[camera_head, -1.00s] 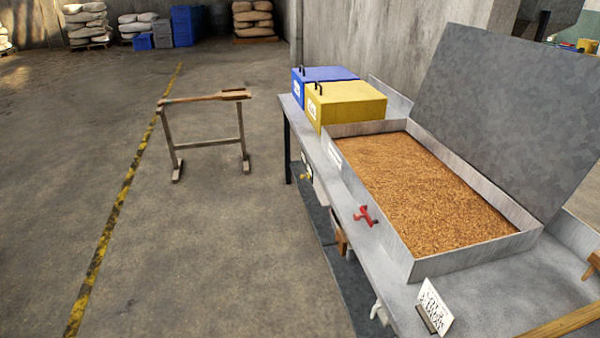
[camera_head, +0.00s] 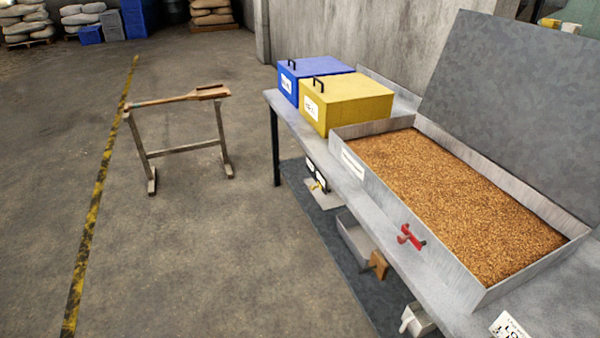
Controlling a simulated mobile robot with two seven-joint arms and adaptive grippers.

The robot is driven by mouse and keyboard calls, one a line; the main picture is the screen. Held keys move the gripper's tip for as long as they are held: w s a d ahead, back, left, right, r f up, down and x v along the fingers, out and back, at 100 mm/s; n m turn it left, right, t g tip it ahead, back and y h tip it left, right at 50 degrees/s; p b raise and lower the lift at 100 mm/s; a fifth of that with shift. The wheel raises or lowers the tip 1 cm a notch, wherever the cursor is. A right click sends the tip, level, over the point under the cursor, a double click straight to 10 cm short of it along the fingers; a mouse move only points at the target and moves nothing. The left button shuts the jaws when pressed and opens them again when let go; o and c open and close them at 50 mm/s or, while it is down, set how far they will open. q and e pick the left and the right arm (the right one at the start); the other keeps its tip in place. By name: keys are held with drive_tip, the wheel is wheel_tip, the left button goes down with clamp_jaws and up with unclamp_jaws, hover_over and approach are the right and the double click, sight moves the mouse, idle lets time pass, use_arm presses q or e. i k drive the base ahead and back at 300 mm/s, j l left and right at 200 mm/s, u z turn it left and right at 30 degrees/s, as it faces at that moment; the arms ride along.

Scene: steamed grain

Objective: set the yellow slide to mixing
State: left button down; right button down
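A small yellow part (camera_head: 318,187), which looks like the yellow slide, shows at the front of the grey workbench (camera_head: 345,190), below its top edge. It sits by a small pale plate with dark labels (camera_head: 316,172). The label text and the slide's setting are too small to read. Neither of my grippers is in view.
A wooden stand (camera_head: 180,152) bears a paddle (camera_head: 185,97). The floor between is clear.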

sight(312, 186)
drive_tip(key=i+j+z, duration=0.15)
drive_tip(key=i, duration=0.4)
drive_tip(key=i+j+z, duration=0.15)
drive_tip(key=i+j, duration=0.2)
drive_tip(key=i, duration=0.15)
drive_tip(key=i+j+z, duration=0.15)
drive_tip(key=i+j, duration=0.2)
drive_tip(key=i, duration=0.15)
drive_tip(key=i+l+z, duration=0.1)
drive_tip(key=i, duration=0.25)
